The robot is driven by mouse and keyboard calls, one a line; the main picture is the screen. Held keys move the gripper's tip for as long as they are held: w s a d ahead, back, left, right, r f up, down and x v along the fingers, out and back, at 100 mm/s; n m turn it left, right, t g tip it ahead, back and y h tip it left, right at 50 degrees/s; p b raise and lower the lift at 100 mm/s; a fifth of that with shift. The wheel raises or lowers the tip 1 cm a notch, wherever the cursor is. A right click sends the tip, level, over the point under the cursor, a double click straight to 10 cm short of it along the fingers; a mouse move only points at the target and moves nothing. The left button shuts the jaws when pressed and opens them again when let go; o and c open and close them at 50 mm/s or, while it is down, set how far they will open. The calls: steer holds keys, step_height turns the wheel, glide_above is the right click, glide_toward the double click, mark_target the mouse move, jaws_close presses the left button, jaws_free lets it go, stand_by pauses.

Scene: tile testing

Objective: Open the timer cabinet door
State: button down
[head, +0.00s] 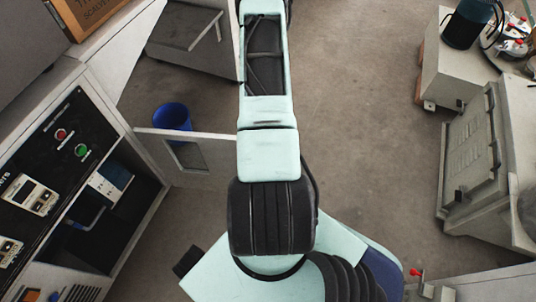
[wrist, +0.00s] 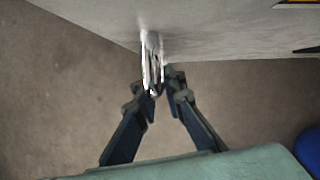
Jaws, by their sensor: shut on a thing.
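The timer cabinet (head: 35,150) stands at the left of the head view, with timers and red and green buttons on its black panel. Its pale door (head: 215,152) stands swung out, well away from the cabinet front, with a rectangular cutout in it. The opening behind it shows the dark inside. In the wrist view the door (wrist: 230,28) fills the top, and my gripper (wrist: 158,88) is shut on its shiny metal handle (wrist: 151,55). In the head view my arm hides the gripper, the handle and the door's outer end.
A blue bin (head: 172,118) stands on the floor behind the door and shows at the wrist view's right edge (wrist: 309,150). A grey bench (head: 187,38) is beyond it. Grey machines (head: 488,170) stand at the right. The floor (head: 365,110) between is clear.

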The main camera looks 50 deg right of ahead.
steer(key=c, duration=2)
jaws_free()
steer(key=v, duration=1.2)
steer(key=shift+s+r, duration=0.1)
steer(key=shift+s, duration=0.05)
